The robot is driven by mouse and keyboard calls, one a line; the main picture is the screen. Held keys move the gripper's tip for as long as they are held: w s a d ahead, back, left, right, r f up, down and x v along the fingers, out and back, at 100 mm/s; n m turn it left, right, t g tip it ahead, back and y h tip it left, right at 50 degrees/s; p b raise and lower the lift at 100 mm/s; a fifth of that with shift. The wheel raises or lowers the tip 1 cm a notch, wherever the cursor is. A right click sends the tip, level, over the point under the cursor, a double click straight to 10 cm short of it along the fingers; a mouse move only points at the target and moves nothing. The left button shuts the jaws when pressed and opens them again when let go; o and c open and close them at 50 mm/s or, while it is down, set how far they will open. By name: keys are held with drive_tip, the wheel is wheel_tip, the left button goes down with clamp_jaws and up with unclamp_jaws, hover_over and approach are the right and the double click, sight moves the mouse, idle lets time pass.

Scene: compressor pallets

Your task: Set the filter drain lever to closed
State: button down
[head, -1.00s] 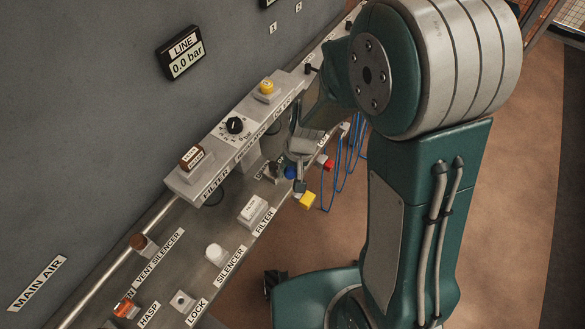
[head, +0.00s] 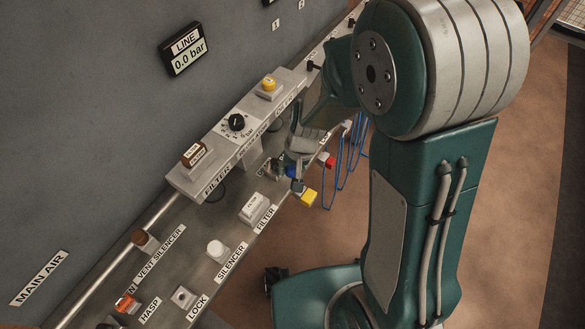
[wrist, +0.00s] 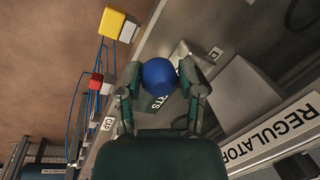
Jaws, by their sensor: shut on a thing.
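My gripper (wrist: 159,86) is shut on a round blue knob (wrist: 158,73), which sits between the two fingertips in the wrist view. In the head view the blue knob (head: 291,171) is partly hidden below my gripper (head: 296,165), near the bench's outer edge. I cannot tell what the knob is fixed to. No drain label or lever position is readable. A white block (head: 252,206) beside a FILTER label stands on the bench, and a brown part (head: 194,155) stands on the raised panel marked FILTER.
A yellow tag (head: 308,196) and a red tag (head: 329,161) hang by blue cords close to my gripper. The raised panel carries a black dial (head: 236,122) and a yellow button (head: 269,83). A LINE display (head: 187,52) reads 0.0 bar. Open floor lies right of the bench.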

drive_tip(key=shift+c, duration=1.8)
unclamp_jaws()
drive_tip(key=shift+w+a+r, duration=0.1)
drive_tip(key=shift+w+a, duration=0.05)
drive_tip(key=shift+w, duration=0.1)
drive_tip(key=shift+o, duration=0.5)
drive_tip(key=shift+a, duration=0.2)
drive_tip(key=shift+s, duration=0.1)
drive_tip(key=shift+d+r, duration=0.2)
drive_tip(key=shift+d, duration=0.1)
wheel_tip(320, 180, up, 11)
drive_tip(key=d, duration=0.1)
drive_tip(key=shift+d, duration=0.35)
drive_tip(key=shift+c, duration=0.2)
